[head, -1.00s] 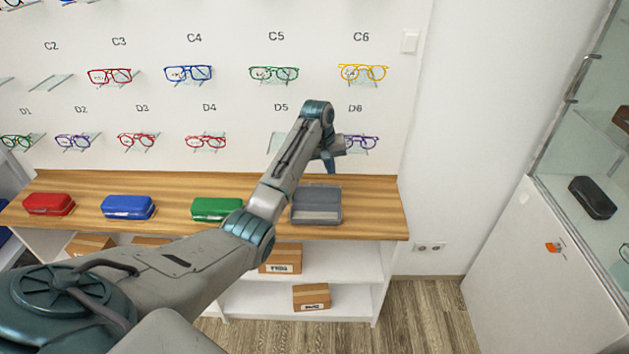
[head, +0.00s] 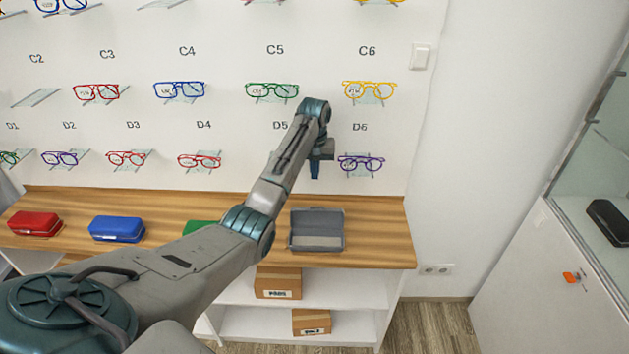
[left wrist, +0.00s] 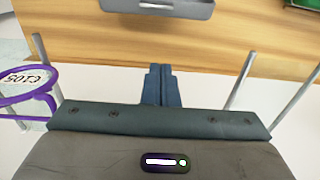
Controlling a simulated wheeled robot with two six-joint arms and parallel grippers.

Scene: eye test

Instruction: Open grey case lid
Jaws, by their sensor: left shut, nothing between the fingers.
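The grey case (head: 317,243) stands at the right part of the wooden counter. Its lid (head: 316,215) appears raised and tilted back toward the wall, with the grey inside showing. My left gripper (head: 315,172) is shut and empty, pointing down behind and above the case, apart from it. My right gripper is not in view.
Red (head: 35,224), blue (head: 117,229) and partly hidden green (head: 200,228) cases stand left on the wooden counter (head: 375,235). Purple glasses (head: 361,162) on a wall holder are close to my left gripper's right. A glass cabinet (head: 590,150) stands at the right.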

